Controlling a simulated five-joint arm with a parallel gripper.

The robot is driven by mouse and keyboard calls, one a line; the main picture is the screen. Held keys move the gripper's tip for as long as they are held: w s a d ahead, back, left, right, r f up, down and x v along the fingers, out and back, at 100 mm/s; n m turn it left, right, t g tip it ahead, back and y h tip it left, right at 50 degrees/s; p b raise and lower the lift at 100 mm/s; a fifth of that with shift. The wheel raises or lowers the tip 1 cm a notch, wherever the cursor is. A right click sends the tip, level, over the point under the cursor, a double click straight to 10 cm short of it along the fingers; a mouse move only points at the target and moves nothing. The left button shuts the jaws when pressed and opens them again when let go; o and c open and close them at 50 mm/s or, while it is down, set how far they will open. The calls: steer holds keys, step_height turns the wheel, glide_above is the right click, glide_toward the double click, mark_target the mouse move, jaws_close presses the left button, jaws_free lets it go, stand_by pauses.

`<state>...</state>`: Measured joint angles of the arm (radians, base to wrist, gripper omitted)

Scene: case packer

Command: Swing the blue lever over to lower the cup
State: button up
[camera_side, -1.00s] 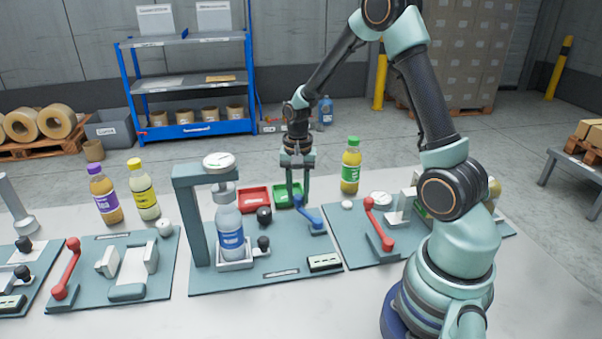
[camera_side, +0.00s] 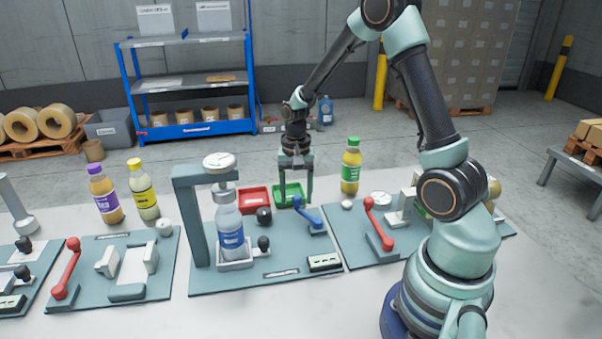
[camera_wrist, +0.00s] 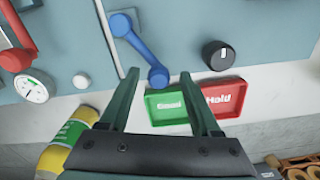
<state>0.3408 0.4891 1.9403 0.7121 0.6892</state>
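The blue lever (camera_side: 308,217) is on the right part of the middle station's plate, tilted up to the left. In the wrist view the blue lever (camera_wrist: 140,48) runs from its pivot at upper left to a round knob just ahead of my fingertips. My gripper (camera_side: 296,203) is open and empty, pointing down behind the lever. In the wrist view my gripper (camera_wrist: 159,73) has its fingers apart, with the knob near the gap but not clearly between them. The cup (camera_side: 224,188) is under the frame's arm, at the top of a clear bottle (camera_side: 230,226) with a blue label.
Green tray (camera_side: 288,194) and red tray (camera_side: 254,199) lie behind the plate. A black knob (camera_side: 264,215) is left of the lever. A green-capped bottle (camera_side: 350,166) stands right of my gripper. A red lever (camera_side: 377,222) is on the right plate.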

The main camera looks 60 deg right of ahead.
steer(key=shift+r, duration=0.1)
step_height(320, 180, up, 12)
stand_by(0.5)
steer(key=s+a+r+n+t, duration=0.5)
steer(key=s+a+r+n, duration=0.2)
steer(key=s+a+n, duration=0.2)
steer(key=shift+a+r+n+t, duration=0.25)
steer(key=shift+a+n, duration=1.15)
steer(key=shift+a, duration=0.75)
